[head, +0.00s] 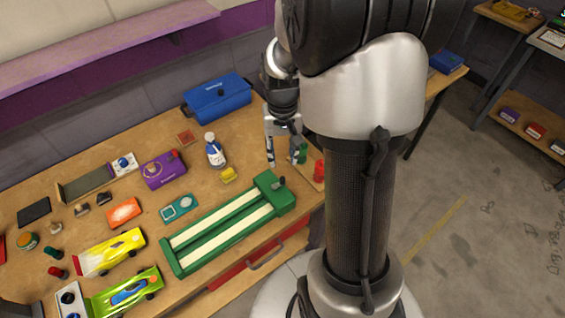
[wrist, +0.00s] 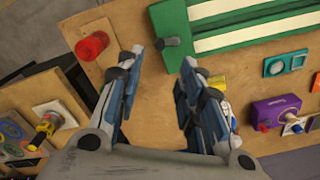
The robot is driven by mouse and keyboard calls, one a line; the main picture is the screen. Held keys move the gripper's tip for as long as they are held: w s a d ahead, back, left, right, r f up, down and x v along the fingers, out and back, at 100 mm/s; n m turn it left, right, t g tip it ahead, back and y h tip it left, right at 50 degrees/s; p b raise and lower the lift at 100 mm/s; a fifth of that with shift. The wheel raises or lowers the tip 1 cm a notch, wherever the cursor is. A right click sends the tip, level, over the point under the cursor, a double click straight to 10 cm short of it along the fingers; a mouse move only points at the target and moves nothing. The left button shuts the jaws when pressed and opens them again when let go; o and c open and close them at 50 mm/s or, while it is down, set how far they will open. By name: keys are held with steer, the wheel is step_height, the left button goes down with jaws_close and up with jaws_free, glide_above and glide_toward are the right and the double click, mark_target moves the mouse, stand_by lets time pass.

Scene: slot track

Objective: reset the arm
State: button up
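My gripper (head: 283,160) hangs above the right part of the workbench, beyond the near-right end of the green slot track (head: 226,222). In the wrist view my gripper (wrist: 163,60) has its two fingers spread apart, with bare wood seen between them. The track's end block with its dark knob (wrist: 171,41) lies just past the fingertips. A red cylinder (head: 319,170) stands close by on the bench; it also shows in the wrist view (wrist: 91,46), left of the fingers. A green item (head: 301,152) is partly hidden behind a finger.
A blue toolbox (head: 218,97), a white-and-blue bottle (head: 214,151), a yellow block (head: 228,174) and a purple box (head: 164,169) stand left of my gripper. A yellow car (head: 110,251) and a green car (head: 125,291) lie at the front left. A purple shelf (head: 105,49) hangs above.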

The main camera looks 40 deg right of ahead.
steer(key=shift+r, duration=0.65)
steer(key=s+a+r+n+t, duration=0.25)
steer(key=s+a+r, duration=0.35)
steer(key=a+r, duration=0.4)
steer(key=s+a+r+n+t, duration=0.2)
steer(key=s+a+r, duration=0.3)
steer(key=s, duration=0.4)
steer(key=shift+s+n, duration=0.3)
steer(key=shift+n, duration=0.25)
steer(key=shift+a, duration=0.1)
